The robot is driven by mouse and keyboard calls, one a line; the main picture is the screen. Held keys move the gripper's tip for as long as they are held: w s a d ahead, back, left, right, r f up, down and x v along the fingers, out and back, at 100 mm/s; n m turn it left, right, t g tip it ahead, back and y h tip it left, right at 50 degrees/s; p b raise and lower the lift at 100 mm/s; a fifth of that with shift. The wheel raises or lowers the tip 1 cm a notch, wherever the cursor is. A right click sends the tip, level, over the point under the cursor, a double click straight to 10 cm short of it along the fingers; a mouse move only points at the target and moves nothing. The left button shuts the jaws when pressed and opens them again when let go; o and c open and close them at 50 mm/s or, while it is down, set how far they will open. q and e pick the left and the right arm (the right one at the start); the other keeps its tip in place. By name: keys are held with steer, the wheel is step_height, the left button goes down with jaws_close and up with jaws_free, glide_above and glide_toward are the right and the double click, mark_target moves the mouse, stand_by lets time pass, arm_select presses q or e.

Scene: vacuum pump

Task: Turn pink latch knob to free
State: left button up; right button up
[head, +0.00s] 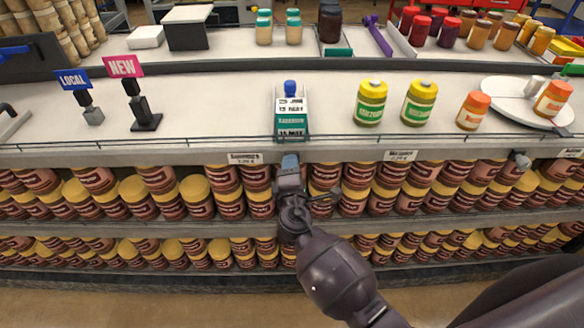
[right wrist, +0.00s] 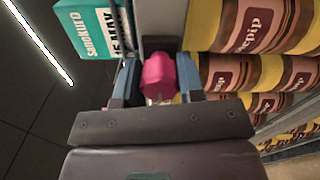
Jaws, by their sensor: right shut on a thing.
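The pink latch knob (right wrist: 159,76) sits between the two fingers of my right gripper (right wrist: 157,84) in the right wrist view. It is mounted at the end of a grey vertical part, and the fingers close on it from both sides. In the head view my right gripper (head: 289,165) is at the front edge of the counter, just below the teal carton. The knob is hidden there behind the gripper. My left gripper is not in view.
Brown jars with yellow lids (head: 195,190) fill the shelves below, close beside the gripper. Green and orange jars and a white plate (head: 503,91) stand at right.

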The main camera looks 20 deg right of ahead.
steer(key=o, duration=0.8)
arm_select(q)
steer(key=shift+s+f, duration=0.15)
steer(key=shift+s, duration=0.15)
arm_select(e)
steer(key=shift+o, duration=0.6)
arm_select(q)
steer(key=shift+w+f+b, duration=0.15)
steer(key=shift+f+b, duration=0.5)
arm_select(e)
steer(key=v, duration=1.1)
steer(key=shift+w, duration=0.1)
